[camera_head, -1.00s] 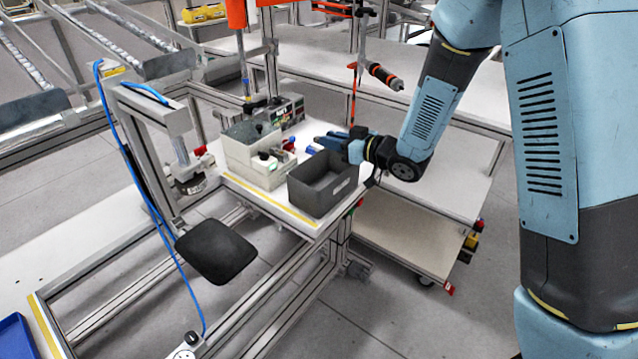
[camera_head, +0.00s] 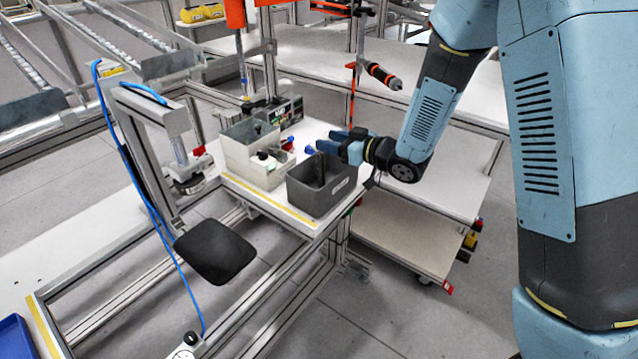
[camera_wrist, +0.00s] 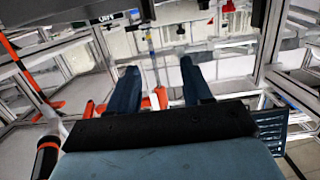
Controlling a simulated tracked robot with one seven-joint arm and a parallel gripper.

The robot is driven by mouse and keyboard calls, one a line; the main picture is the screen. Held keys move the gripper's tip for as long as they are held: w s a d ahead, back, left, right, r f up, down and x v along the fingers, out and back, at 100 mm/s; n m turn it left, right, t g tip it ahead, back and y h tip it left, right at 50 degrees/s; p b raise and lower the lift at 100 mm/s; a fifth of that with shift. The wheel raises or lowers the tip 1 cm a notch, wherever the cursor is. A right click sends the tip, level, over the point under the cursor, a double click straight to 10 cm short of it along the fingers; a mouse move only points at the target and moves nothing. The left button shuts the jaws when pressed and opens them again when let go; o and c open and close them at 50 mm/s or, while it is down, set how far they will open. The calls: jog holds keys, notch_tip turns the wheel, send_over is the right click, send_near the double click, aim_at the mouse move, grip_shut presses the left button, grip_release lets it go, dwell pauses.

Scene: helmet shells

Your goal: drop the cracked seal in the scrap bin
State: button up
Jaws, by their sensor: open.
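The dark grey open bin (camera_head: 330,203) stands on the near right corner of the white workbench. My gripper (camera_head: 333,141) is above the bin's back rim, reaching in from the right. In the wrist view, its two blue fingers (camera_wrist: 158,68) are apart with nothing held between them. A black, thin, upright shape (camera_head: 317,170), perhaps the seal, shows in the bin's opening, below the fingers and apart from them. I cannot tell whether it is resting or falling, and no crack can be made out.
A screwdriver-like tool (camera_head: 384,76) hangs above. A press-like frame (camera_head: 165,140) stands at the left. The white table behind my arm is largely clear.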

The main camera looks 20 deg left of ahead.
jog(key=v, duration=1.3)
jog(key=shift+d, duration=0.25)
jog(key=w+d+r+m+t+h, duration=0.4)
jog(key=w+d+r+t+h, duration=0.15)
jog(key=d, duration=0.35)
jog(key=s+d+r+m+h, duration=0.2)
jog(key=d+r+h, duration=0.15)
jog(key=d, duration=0.25)
jog(key=s+d+r+m+h, duration=0.2)
jog(key=d+r+h, duration=0.15)
jog(key=d, duration=0.25)
jog(key=s+d+r+m+g+h, duration=0.1)
jog(key=s+d+m+g, duration=0.1)
jog(key=s, duration=0.9)
jog(key=s+d+r+m+g+h, duration=0.1)
jog(key=s+d+r+m+g, duration=0.1)
jog(key=s, duration=0.9)
jog(key=shift+s+d+r+m+g, duration=0.15)
jog(key=shift+s+d+m+g, duration=0.3)
jog(key=shift+m+g, duration=0.45)
jog(key=shift+w+h, duration=0.1)
jog(key=shift+h, duration=0.15)
jog(key=shift+c, duration=0.2)
